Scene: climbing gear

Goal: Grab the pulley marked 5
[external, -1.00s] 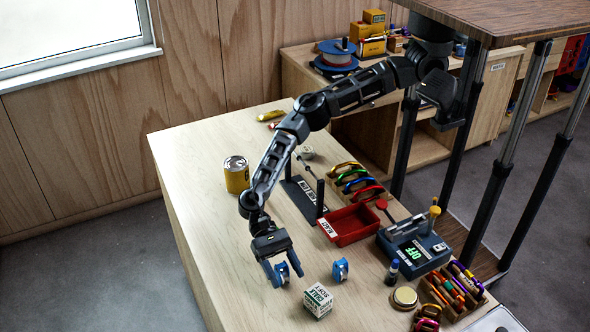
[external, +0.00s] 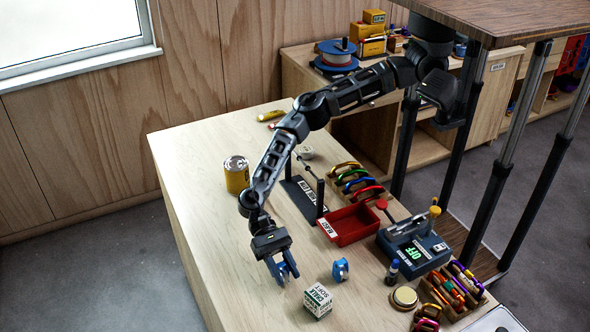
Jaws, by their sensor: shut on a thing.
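My gripper (external: 283,272) is low over the front left part of the wooden table (external: 212,223), with its blue fingers pointing down. It is shut on a small blue thing between the fingers, most likely a pulley; it is largely hidden and no number can be read. A second blue pulley (external: 340,270) stands on the table to the right of my gripper, apart from it. No number can be read on that pulley either.
A chalk box (external: 318,301) stands close to the right of my gripper. A red tray (external: 352,227), a device reading OFF (external: 413,246) and a yellow can (external: 236,175) are farther off. Bare table lies to the gripper's left.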

